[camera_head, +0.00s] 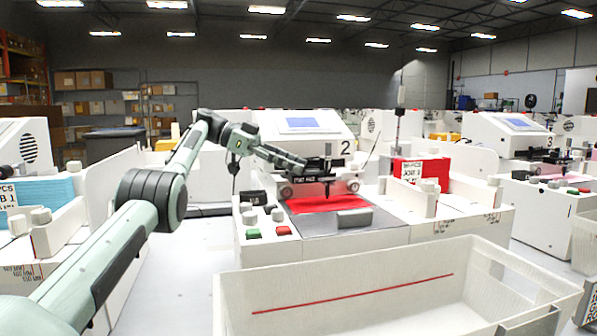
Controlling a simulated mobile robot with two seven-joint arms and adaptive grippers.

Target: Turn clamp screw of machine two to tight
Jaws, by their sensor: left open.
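Machine two (300,125) is a white pen plotter with a small blue screen and the number 2 on its front, in the middle of the view. A dark pen carriage (327,178) hangs from its front above a red sheet (325,204). My left arm reaches in from the left, and my left gripper (338,163) is at the carriage, pointing right. Its jaws are open, but they are small and dark against the carriage. The clamp screw cannot be made out clearly; I cannot tell whether the gripper touches it. My right gripper is not in view.
A large white bin (400,295) with a red line stands in front. Green (253,233) and red (283,230) buttons sit on the machine's front left. A grey block (354,218) lies on the bed. Machine three (510,135) stands at right, a red box (420,172) between.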

